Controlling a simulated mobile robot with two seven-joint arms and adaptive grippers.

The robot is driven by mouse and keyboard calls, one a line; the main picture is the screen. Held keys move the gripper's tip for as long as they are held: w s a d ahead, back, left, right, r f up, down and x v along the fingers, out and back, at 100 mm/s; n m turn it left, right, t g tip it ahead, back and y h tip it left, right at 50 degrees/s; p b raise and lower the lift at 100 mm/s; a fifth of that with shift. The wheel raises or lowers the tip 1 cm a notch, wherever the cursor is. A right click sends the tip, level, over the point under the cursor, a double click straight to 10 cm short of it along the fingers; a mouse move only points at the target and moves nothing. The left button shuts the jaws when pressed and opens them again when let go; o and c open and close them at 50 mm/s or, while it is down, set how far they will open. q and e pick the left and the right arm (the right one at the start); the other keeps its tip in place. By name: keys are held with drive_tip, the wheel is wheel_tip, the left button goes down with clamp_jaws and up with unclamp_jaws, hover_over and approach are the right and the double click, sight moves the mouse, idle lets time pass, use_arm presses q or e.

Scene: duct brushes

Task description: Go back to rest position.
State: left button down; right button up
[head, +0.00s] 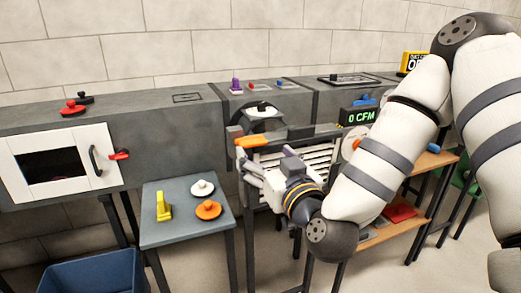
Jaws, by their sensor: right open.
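My right arm comes in from the right side of the head view. Its gripper (266,163) is open, in front of a white louvred grille (318,158) below the duct. An orange piece (247,142) shows just above the fingertips; whether they touch it I cannot tell. I see nothing held between the fingers. The arm hides part of the grille and of the wooden shelf (378,236). My left gripper is not in view.
A small grey table (185,232) holds a yellow brush-like piece (163,207), a white disc (202,188) and an orange disc (208,209). A blue bin (95,275) stands at lower left. The duct's white door (62,165) is at left. A display (361,116) reads "0 CFM".

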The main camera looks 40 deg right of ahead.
idle(0.3)
drive_tip(key=s+a+f+n+g+y, duration=0.1)
drive_tip(key=s+a+f+g+y, duration=0.2)
drive_tip(key=f, duration=0.6)
drive_tip(key=s+a+f+n+g, duration=0.1)
drive_tip(key=s+a+f+g, duration=0.15)
drive_tip(key=s+f, duration=0.45)
drive_tip(key=s+a+f+n+g+y, duration=0.1)
drive_tip(key=s+a+f+g+y, duration=0.2)
drive_tip(key=f, duration=0.7)
drive_tip(key=s+f+g, duration=0.3)
drive_tip(key=s, duration=0.5)
drive_tip(key=s+f+g+h, duration=0.1)
drive_tip(key=s+f+g, duration=0.2)
drive_tip(key=s, duration=0.6)
drive_tip(key=s+f+g, duration=0.3)
drive_tip(key=s+g, duration=0.2)
drive_tip(key=s, duration=0.4)
drive_tip(key=shift+s+f+h+p, duration=0.25)
drive_tip(key=shift+f+h+p, duration=0.05)
drive_tip(key=shift+p, duration=0.1)
